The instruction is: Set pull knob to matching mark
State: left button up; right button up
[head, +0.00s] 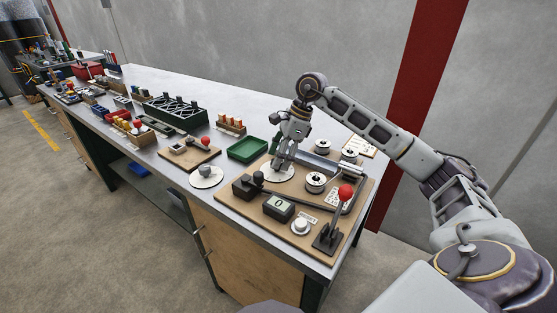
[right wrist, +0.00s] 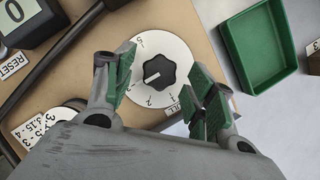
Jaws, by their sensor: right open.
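The black lobed pull knob (right wrist: 160,73) sits on a white round dial (right wrist: 178,50) with numbers at its rim. A short white line on the knob points left and slightly down, near the 3; the exact mark is hard to tell. A PULL label (right wrist: 173,110) is partly hidden by my right fingers. My right gripper (right wrist: 165,84) is open, with green-padded fingers on both sides of the knob; I cannot tell whether they touch it. In the head view, my right gripper (head: 281,168) points down over the dial (head: 272,177) and hides the knob. My left gripper is not in view.
A counter reading 0 (head: 279,206), a RESET button (head: 300,226) and a red-knobbed lever (head: 345,192) stand on the board. A printed number card (right wrist: 38,126) lies near a spool (head: 316,182). A green tray (head: 248,149) is beside the board.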

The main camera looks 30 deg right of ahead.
jog(key=shift+w+a+f, duration=0.1)
jog(key=shift+a+f, duration=0.1)
jog(key=shift+f, duration=0.3)
jog(key=shift+c, duration=0.2)
jog(key=c, duration=1)
jog(key=shift+o, duration=0.2)
jog(key=shift+m, duration=0.5)
jog(key=m+t, duration=0.1)
jog(key=m, duration=0.2)
jog(key=shift+h, duration=0.4)
jog(key=shift+a+m+t+h, duration=0.1)
jog(key=shift+m+t+h, duration=0.25)
jog(key=shift+m, duration=0.75)
jog(key=shift+a+m+t+h, duration=0.1)
jog(key=shift+m+t+h, duration=0.25)
jog(key=shift+m, duration=0.75)
jog(key=shift+d+m, duration=0.1)
jog(key=shift+m, duration=0.2)
